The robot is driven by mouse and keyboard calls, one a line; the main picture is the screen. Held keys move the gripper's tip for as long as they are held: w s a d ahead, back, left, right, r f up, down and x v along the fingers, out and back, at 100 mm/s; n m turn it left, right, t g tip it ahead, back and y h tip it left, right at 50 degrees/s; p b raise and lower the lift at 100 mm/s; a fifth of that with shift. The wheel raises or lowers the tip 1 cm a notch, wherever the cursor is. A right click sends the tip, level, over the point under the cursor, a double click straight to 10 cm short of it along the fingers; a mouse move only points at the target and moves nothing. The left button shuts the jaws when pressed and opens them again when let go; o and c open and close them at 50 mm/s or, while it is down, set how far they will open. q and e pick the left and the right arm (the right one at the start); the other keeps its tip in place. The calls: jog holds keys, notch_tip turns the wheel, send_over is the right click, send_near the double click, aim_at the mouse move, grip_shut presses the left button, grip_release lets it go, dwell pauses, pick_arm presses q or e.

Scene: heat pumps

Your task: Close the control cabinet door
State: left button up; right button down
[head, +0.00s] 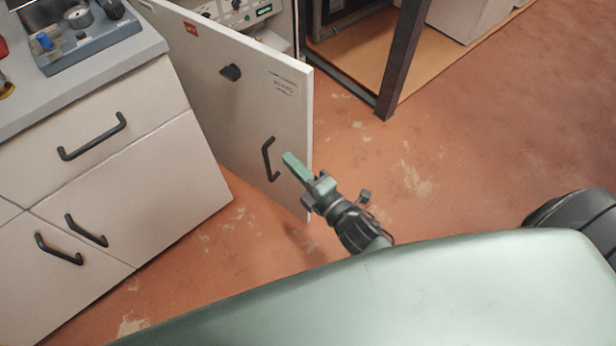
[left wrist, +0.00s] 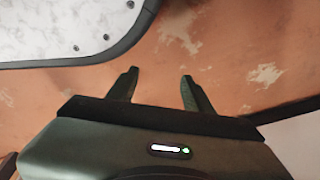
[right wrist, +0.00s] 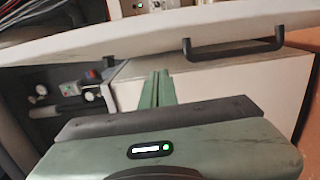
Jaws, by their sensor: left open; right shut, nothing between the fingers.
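The control cabinet door (head: 235,85) is a white panel standing open, swung out beside the drawer unit. Inside the control cabinet (head: 243,14), part of a control panel shows. My right gripper (head: 288,158) is shut and empty, just right of the handle near the door's free edge; I cannot tell whether it touches. In the right wrist view, the door (right wrist: 130,43) and handle (right wrist: 234,50) lie beyond the shut fingers (right wrist: 159,76). My left gripper (left wrist: 160,76) is open and empty above the floor.
A drawer unit (head: 150,190) with black handles stands left of the door, with a grey device (head: 80,35) on its top. A dark metal frame post (head: 402,60) stands to the right. The reddish floor (head: 450,150) in the middle right is clear.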

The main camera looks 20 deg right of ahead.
aim_at(303, 152)
jog(key=shift+w+d, duration=0.55)
jog(key=shift+d, duration=0.3)
jog(key=shift+w+d, duration=0.55)
jog(key=shift+d, duration=0.25)
